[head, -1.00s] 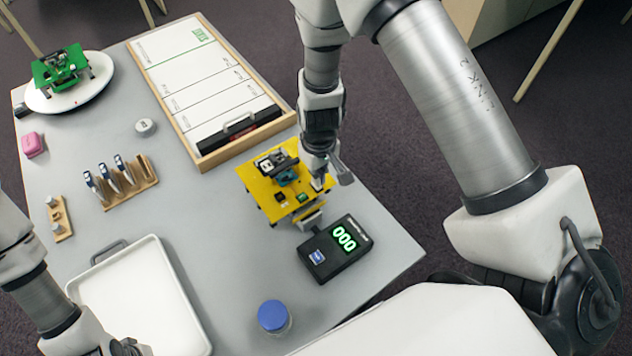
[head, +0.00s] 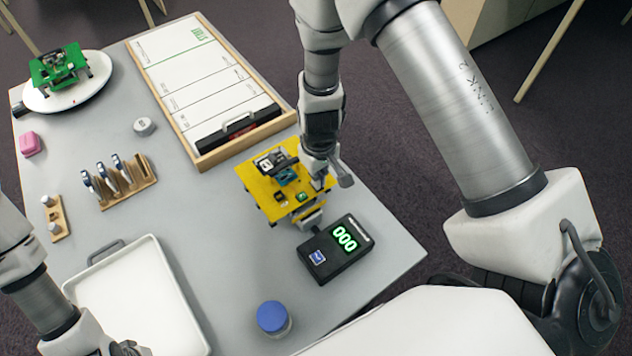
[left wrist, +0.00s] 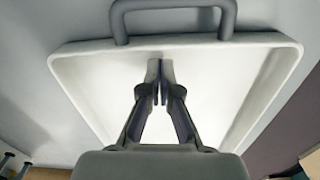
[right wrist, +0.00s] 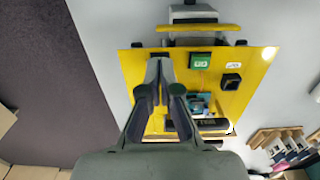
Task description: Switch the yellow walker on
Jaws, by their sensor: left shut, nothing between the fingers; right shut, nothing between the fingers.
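The yellow walker (head: 268,196) stands on the table, right of the middle, with a small green part and a dark part on its flat yellow top. In the right wrist view the yellow walker (right wrist: 258,62) shows from above, with a green block, a black square part and a blue part. My right gripper (head: 322,180) is shut and empty, its tips over the walker's right edge; whether they touch is unclear. The right wrist view shows the same shut fingers (right wrist: 158,72). My left gripper (left wrist: 159,68) is shut and empty above the white tray (left wrist: 85,72).
A black meter (head: 318,268) reading 000 sits just in front of the walker. A wooden-framed board (head: 190,75) lies behind it. A blue-capped jar (head: 273,318) stands at the front. A green walker (head: 50,72) rests on a white disc at the far left.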

